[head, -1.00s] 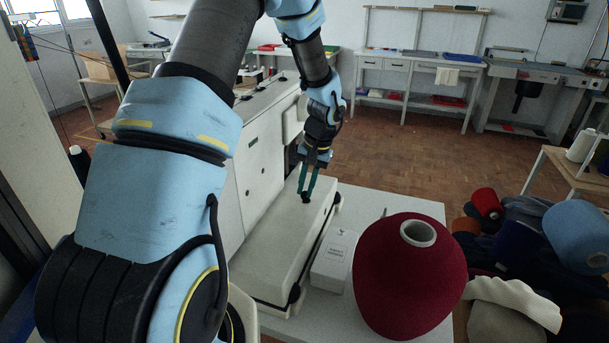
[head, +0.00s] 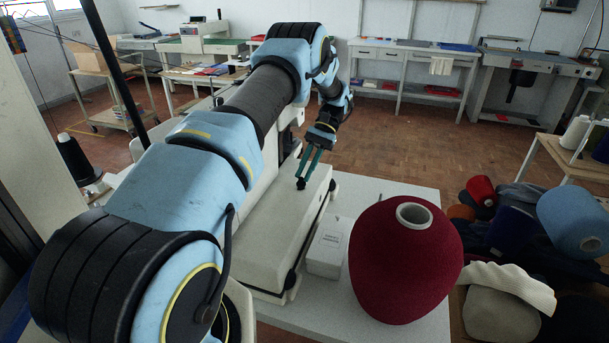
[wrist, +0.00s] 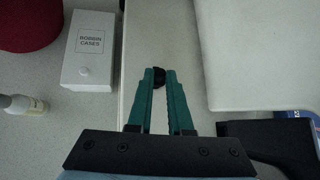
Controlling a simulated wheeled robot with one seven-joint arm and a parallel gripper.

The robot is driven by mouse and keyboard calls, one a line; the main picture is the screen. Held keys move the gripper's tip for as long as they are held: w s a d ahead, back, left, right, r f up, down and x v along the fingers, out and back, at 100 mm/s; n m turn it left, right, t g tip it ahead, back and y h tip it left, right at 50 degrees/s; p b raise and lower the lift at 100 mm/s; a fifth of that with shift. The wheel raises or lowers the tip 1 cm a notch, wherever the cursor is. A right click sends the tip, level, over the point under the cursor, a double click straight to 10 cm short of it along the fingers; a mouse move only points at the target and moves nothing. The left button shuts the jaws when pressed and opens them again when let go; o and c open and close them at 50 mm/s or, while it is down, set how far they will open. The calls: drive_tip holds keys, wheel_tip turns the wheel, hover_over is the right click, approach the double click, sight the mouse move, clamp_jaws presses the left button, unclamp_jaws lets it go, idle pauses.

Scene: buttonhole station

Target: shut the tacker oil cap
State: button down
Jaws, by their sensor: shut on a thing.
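The tacker (head: 275,225) is a long cream machine bed on the grey table. The oil cap (head: 300,184) is a small black piece on its top, near the far end; in the wrist view the cap (wrist: 159,77) sits between the fingertips. My gripper (head: 305,177) reaches down to it with two green fingers, which are shut on the cap. The fingertips (wrist: 159,73) hide part of the cap, and I cannot tell whether it is seated shut or raised.
A white box labelled bobbin cases (wrist: 92,47) stands beside the tacker. A large dark red yarn cone (head: 405,265) stands right of it. A small bottle (wrist: 22,108) lies on the table in the wrist view. Yarn and cloth (head: 520,240) are heaped at the right.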

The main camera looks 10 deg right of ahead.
drive_tip(key=shift+w+d+f, duration=0.1)
drive_tip(key=shift+f, duration=0.1)
idle(0.4)
drive_tip(key=c, duration=0.8)
unclamp_jaws()
drive_tip(key=shift+c, duration=0.2)
drive_tip(key=shift+r, duration=0.15)
